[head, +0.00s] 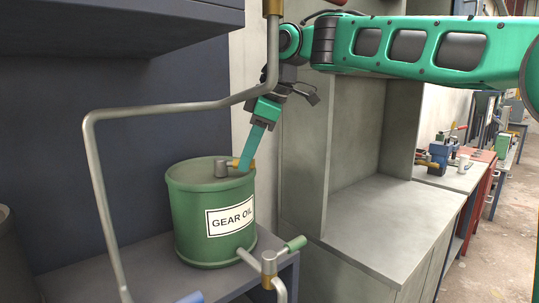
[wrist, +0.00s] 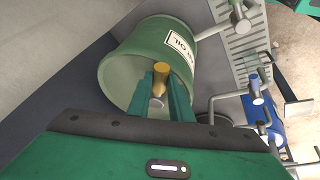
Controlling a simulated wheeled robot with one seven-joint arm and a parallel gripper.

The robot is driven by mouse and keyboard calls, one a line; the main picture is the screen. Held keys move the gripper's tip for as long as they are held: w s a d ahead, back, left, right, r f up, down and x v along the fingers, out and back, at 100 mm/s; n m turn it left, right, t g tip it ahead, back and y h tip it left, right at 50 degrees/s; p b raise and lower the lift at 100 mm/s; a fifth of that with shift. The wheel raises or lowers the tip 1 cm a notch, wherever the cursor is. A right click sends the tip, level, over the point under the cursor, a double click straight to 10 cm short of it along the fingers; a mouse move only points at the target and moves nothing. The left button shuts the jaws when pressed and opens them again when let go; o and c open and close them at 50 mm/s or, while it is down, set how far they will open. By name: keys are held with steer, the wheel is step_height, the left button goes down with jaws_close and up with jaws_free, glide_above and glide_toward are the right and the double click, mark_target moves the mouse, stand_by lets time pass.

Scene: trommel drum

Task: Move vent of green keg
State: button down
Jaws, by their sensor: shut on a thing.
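The green keg (head: 190,222) stands upright on a grey shelf, with a white GEAR OIL label facing front. On its top is the vent, a short grey post (head: 220,168) with a yellow-orange handle (head: 236,163) at its right. My gripper (head: 243,166) reaches down from the upper right and is shut on the yellow handle. In the wrist view the yellow handle (wrist: 161,73) shows between the teal fingers (wrist: 164,95), above the keg's top (wrist: 123,80). The fingers partly hide the vent.
A tap with a green handle (head: 292,245) sticks out low at the keg's right. A grey cabinet (head: 390,220) stands to the right, its top clear.

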steer(key=shift+s+a+r+m+t, duration=0.15)
steer(key=shift+s+a+m+t, duration=0.3)
steer(key=shift+m, duration=0.45)
steer(key=shift+h, duration=0.3)
steer(key=c, duration=1.6)
jaws_free()
steer(key=shift+w, duration=0.1)
steer(key=shift+d, duration=0.1)
